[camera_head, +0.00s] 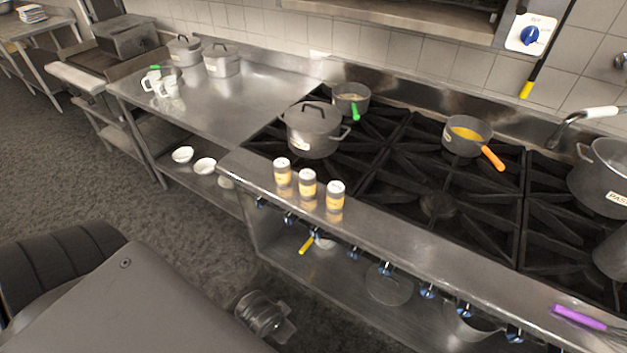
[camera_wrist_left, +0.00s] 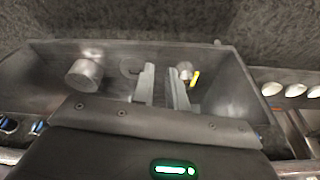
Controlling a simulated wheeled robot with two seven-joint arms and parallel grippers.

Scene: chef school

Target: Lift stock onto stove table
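No pot in view carries a label that I can read as stock. A lidded grey pot (camera_head: 314,130) with a small unreadable label sits on the left end of the black stove grate (camera_head: 437,205). Two more lidded grey pots, a front one (camera_head: 221,63) and a rear one (camera_head: 184,50), stand on the steel table (camera_head: 225,105) left of the stove. My right gripper is in neither view.
Three jars stand on the stove's front ledge (camera_head: 400,232). A pan with a green handle (camera_head: 350,100), an orange-handled pan (camera_head: 466,138) and a large pot (camera_head: 604,172) occupy the stove. The steel table's middle is clear.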

